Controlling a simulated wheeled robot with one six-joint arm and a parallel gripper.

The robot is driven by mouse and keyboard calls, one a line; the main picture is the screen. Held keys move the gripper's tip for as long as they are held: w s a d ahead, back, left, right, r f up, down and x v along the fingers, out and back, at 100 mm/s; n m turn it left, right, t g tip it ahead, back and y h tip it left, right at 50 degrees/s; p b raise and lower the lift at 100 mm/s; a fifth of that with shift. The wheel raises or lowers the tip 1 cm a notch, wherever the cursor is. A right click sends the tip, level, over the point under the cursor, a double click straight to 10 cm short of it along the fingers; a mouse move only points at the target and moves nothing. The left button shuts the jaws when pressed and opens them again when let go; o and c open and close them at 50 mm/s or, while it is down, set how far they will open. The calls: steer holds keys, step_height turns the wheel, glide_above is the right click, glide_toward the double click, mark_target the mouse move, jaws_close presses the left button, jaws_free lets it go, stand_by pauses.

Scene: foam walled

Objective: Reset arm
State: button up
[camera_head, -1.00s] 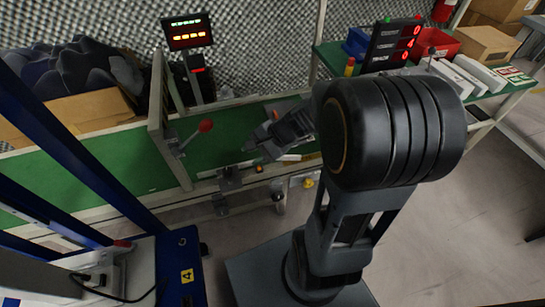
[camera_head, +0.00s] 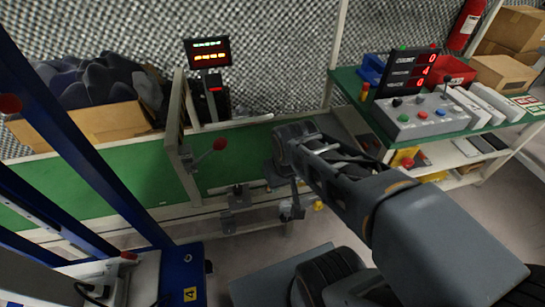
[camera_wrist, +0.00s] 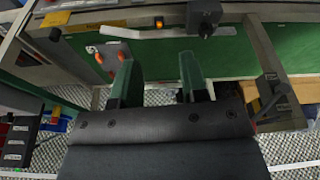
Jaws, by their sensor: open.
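My gripper (camera_wrist: 160,82) shows in the wrist view with two separate dark green fingers and nothing between them. It is open and empty, above the green belt surface (camera_wrist: 225,55) and its metal edge. In the head view my arm reaches from the lower right to the middle, and its end is over the front edge of the green conveyor (camera_head: 95,172). The fingers are hard to make out there. I cannot tell how far they are above the belt.
A red-knobbed lever (camera_head: 219,144) stands left of my arm's end. A control box (camera_head: 420,115), a red bin (camera_head: 452,70) and cardboard boxes (camera_head: 503,72) are at the right. A cardboard bin (camera_head: 110,120) of dark items is at the left. Blue posts (camera_head: 85,160) stand close on the left.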

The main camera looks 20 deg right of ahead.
steer(key=w+p+v, duration=0.3)
steer(key=p+v, duration=1)
steer(key=v, duration=0.1)
steer(key=w+r+p+v, duration=0.1)
steer(key=w+p+v, duration=0.2)
steer(key=p+v, duration=1.1)
steer(key=shift+w+a+r+t, duration=0.2)
steer(key=shift+w+r+t, duration=0.05)
steer(key=shift+r+t, duration=0.15)
